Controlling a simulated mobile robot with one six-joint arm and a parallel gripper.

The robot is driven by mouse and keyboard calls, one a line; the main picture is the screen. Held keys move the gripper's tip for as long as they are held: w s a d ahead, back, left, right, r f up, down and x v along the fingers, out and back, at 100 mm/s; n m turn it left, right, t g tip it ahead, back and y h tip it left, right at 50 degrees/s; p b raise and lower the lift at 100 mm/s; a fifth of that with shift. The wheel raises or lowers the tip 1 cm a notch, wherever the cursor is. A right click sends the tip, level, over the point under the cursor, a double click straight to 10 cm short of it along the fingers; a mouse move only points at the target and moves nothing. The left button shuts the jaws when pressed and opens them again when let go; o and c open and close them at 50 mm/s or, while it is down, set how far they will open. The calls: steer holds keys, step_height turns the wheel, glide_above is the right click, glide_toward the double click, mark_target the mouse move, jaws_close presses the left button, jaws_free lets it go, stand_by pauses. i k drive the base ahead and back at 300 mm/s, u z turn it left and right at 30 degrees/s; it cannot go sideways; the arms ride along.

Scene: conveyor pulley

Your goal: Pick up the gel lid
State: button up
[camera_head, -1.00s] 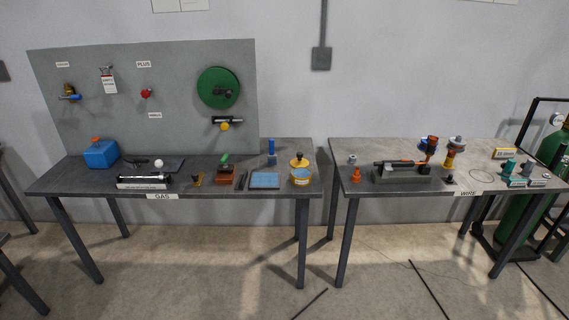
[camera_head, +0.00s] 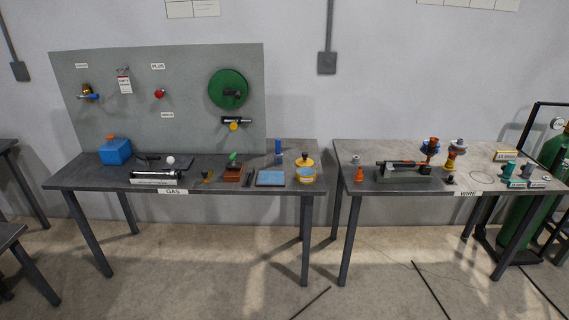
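A yellow round lid with a black knob (camera_head: 305,161) is at the right end of the left table, marked GAS. I take it to be the gel lid. Just in front of it is a yellow tub with a blue band or contents (camera_head: 306,176). I cannot tell whether the lid rests on the tub or lies behind it. My gripper is not in view.
The GAS table (camera_head: 100,181) also holds a blue container (camera_head: 115,151), a blue tray (camera_head: 270,178), a blue bottle (camera_head: 278,152) and small tools. A gap separates it from the WIRE table (camera_head: 345,185). The floor in front is mostly clear, with dark rods lying there.

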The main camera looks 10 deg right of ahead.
mark_target(301, 162)
steer(key=u, duration=0.75)
steer(key=i, duration=0.9)
steer(key=u, duration=0.05)
steer(key=k, duration=0.85)
steer(key=z, duration=0.25)
steer(key=i, duration=0.35)
steer(key=u, duration=0.1)
